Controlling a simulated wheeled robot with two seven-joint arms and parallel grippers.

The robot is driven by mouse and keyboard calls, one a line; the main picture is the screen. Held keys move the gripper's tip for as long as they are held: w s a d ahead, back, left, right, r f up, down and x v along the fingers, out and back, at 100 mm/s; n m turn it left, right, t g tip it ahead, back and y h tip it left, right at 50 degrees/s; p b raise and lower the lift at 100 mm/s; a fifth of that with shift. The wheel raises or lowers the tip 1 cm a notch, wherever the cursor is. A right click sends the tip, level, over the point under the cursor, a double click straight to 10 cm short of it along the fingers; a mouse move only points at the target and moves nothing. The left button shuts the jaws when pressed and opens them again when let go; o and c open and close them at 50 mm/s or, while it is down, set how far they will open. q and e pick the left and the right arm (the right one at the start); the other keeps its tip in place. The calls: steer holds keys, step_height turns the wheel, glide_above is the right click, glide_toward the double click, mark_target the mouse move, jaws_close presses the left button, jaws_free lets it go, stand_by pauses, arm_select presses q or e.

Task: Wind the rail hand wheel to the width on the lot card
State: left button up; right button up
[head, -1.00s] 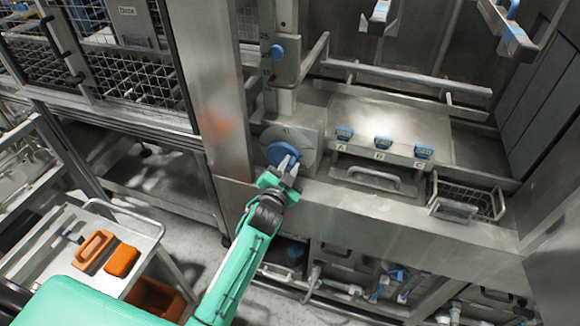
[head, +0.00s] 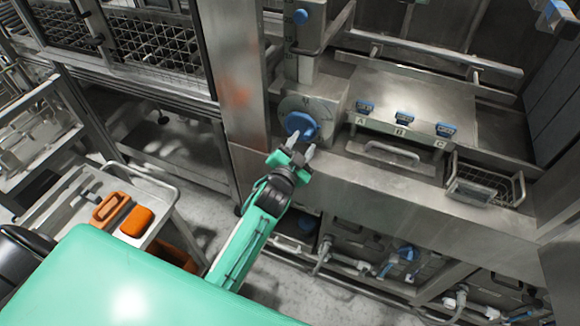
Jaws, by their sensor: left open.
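The rail hand wheel is a blue knob (head: 301,123) on a round grey dial plate (head: 318,108), on the steel front beside the upright post. My left gripper (head: 301,146) is open, just below and in front of the knob, with its fingers pointing up toward it. The fingertips look close to the knob's lower side; I cannot tell whether they touch it. The dial's marks are too small to read. I cannot make out a lot card. My right gripper is not in view.
A wire basket (head: 484,186) is further right. A trolley (head: 160,192) with orange items (head: 136,221) stands at lower left. Pipes run below the ledge.

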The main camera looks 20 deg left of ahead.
arm_select(q)
steer(key=s+b, duration=0.2)
steer(key=s, duration=0.8)
steer(key=shift+a, duration=0.15)
steer(key=shift+s, duration=0.1)
